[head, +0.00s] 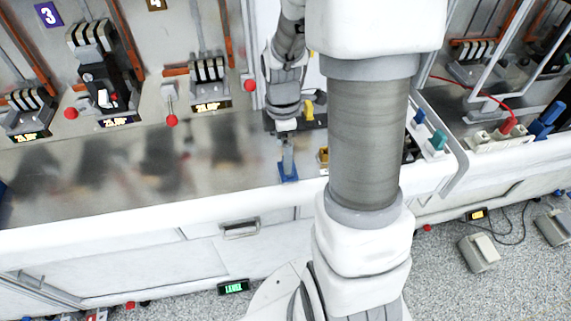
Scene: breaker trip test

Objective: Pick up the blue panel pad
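A small blue piece (288,172) shows at the front edge of the metal work surface, directly below the end of my arm. I cannot tell whether it is the blue panel pad or part of my fingertips. My gripper (287,150) points down at this spot, small in the picture, and its finger gap cannot be made out. Another blue block (544,121) lies on the right-hand bench beside a red piece (508,126). My own large arm link covers the middle of the view and hides part of the bench.
Breaker units (98,75) with red-knobbed levers stand along the back left. A tray at centre right holds a teal block (435,143). The metal surface (110,185) at left is clear. A white bench front with a handle (240,228) runs below. Pedals (480,252) lie on the floor.

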